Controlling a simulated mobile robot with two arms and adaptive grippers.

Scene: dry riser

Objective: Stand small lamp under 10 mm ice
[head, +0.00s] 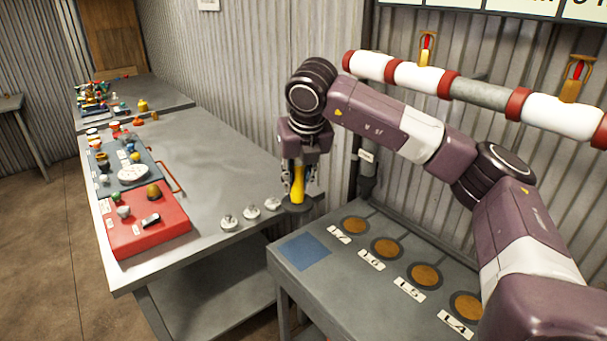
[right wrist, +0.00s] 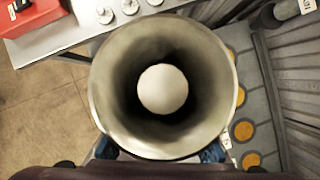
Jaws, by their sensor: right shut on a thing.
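My right gripper (head: 297,190) points down and is shut on a yellow, narrow-bodied thing (head: 298,180) with a dark round disc at its lower end. It is held near the right edge of the long grey table. In the right wrist view a wide grey funnel-shaped opening with a pale ball inside (right wrist: 162,90) fills the middle; I take this held thing to be a lamp. The fingertips are mostly hidden behind it there. I cannot read any label as 10 mm ice. My left gripper is not in view.
A grey bench (head: 285,268) has a blue square (head: 306,252) and several orange discs (head: 387,248) with white labels. Three small silver pieces (head: 251,212) stand on the long table (head: 215,160). A red tray (head: 125,232) holds small items. A red-white pipe (head: 395,72) runs above.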

